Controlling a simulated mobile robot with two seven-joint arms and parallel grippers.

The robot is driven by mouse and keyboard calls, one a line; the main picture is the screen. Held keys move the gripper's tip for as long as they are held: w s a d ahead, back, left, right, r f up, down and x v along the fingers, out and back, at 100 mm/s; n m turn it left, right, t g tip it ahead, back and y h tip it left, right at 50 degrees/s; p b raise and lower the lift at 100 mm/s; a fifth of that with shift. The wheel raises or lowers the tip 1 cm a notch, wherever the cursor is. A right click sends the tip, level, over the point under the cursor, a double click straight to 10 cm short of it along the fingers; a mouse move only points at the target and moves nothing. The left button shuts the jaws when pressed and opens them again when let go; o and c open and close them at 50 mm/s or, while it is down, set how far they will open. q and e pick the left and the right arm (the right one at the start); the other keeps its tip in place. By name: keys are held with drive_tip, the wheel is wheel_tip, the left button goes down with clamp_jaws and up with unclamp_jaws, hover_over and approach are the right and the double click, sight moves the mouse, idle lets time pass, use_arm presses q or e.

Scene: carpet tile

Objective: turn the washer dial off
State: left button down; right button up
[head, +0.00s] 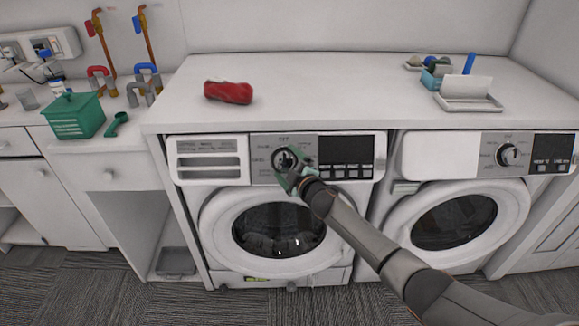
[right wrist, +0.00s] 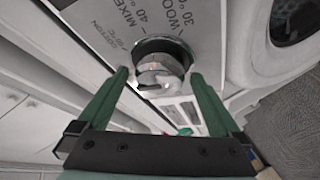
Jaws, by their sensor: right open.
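The left washer (head: 208,225) has a round dark-rimmed dial (head: 284,157) on its grey control panel, with an OFF label above it in the head view. My right gripper (head: 288,171) is open right in front of this dial. In the right wrist view the dial (right wrist: 161,62) has a shiny grip, and the green fingers of my right gripper (right wrist: 160,74) stand on either side of it. I cannot tell whether they touch it. The gripper partly covers the dial in the head view, and its setting is unclear. My left gripper is not in view.
A second machine (head: 408,158) with its own dial (head: 509,154) stands to the right. The white counter (head: 330,85) above holds a red object (head: 229,91) and a tray (head: 470,106). A green basket (head: 73,115) sits at left. The carpet in front is clear.

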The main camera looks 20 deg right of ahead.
drive_tip(key=shift+s+d+r, duration=0.1)
drive_tip(key=shift+s, duration=0.35)
drive_tip(key=p+v, duration=0.2)
drive_tip(key=v, duration=0.9)
drive_tip(key=shift+s, duration=0.3)
